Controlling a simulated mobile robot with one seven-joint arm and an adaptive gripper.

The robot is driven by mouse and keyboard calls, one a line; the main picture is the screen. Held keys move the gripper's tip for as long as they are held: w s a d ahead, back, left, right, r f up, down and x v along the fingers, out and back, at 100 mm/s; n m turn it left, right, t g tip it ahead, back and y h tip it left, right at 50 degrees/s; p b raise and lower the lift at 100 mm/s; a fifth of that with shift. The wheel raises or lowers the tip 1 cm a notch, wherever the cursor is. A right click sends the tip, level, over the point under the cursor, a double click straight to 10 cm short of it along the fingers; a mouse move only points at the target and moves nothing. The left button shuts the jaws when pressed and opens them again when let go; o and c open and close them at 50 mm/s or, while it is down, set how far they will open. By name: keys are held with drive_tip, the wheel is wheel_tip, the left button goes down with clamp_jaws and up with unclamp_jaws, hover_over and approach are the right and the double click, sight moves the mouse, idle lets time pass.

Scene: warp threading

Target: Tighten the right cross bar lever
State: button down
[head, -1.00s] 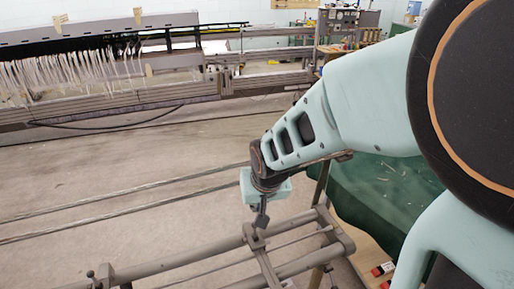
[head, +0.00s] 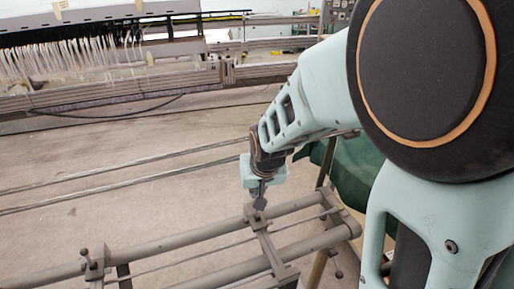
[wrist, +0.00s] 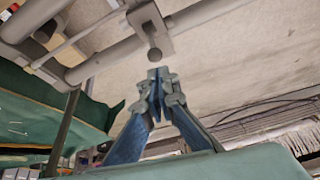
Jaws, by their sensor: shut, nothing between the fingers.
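The right cross bar clamp (wrist: 147,25) with its short round-ended lever (wrist: 154,52) sits on the grey tube frame at the top middle of the wrist view. My gripper (wrist: 158,74) points at the lever end, with its fingertips together and empty, just below it in the picture. I cannot tell whether they touch. In the head view my gripper (head: 260,202) hangs down right at the clamp on the rear tube (head: 190,240), and hides most of the lever. A second clamp (head: 95,264) with a small upright knob sits further left on the same tube.
Two long thin rails (head: 120,181) cross the floor behind the frame. A loom with white threads (head: 75,60) stands at the back left. A green cloth-covered table (head: 360,185) is right of the frame, behind my arm. Open floor lies between frame and loom.

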drive_tip(key=shift+b+x, duration=0.6)
drive_tip(key=shift+x, duration=0.6)
drive_tip(key=shift+w+f+b, duration=0.1)
drive_tip(key=shift+b, duration=0.5)
